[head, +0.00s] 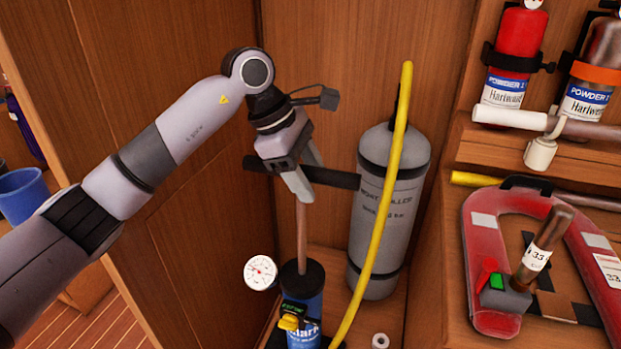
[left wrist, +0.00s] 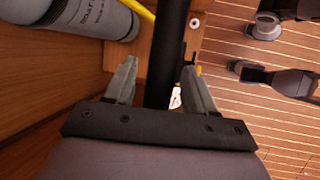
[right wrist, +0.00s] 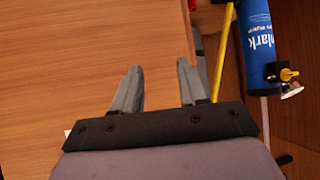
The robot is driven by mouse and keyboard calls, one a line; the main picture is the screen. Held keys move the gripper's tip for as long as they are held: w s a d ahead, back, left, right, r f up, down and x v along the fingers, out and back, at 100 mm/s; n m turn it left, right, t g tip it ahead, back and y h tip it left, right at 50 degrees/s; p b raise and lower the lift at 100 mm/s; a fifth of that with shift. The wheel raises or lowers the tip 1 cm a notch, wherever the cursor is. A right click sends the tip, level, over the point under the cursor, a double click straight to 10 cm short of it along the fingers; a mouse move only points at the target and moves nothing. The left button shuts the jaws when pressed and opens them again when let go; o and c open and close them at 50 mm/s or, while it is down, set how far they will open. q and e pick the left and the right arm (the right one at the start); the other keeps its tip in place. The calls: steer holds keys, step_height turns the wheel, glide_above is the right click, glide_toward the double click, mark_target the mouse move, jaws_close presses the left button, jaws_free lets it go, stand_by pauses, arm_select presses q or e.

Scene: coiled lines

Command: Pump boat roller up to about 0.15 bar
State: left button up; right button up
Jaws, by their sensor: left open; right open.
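The pump (head: 303,285) is a blue cylinder with a black top, upright in the wooden corner. Its rod (head: 301,240) is drawn up to a black crossbar handle (head: 335,178). A round white gauge (head: 261,272) sits beside the pump top, and a yellow valve (head: 290,322) is on its front. My left gripper (head: 306,187) is open at the handle; in the left wrist view the black bar (left wrist: 168,50) runs between its fingers. My right gripper (right wrist: 160,85) is open and empty over wood; the pump (right wrist: 257,35) is at that view's upper right. I cannot identify the boat roller.
A grey cylinder (head: 388,205) stands behind the handle's right end. A yellow hose (head: 385,200) rises in front of it. A blue bucket (head: 22,195) is far left.

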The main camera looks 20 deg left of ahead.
arm_select(q)
steer(key=shift+x, duration=0.75)
arm_select(e)
steer(key=shift+f, duration=0.1)
arm_select(q)
jaws_close()
step_height(320, 180, down, 15)
steer(key=b, duration=1)
steer(key=shift+f, duration=0.15)
steer(key=shift+f+b, duration=0.4)
steer(key=shift+f, duration=0.25)
arm_select(e)
step_height(320, 180, down, 8)
steer(key=w+a, duration=0.1)
steer(key=shift+w, duration=0.1)
arm_select(q)
jaws_free()
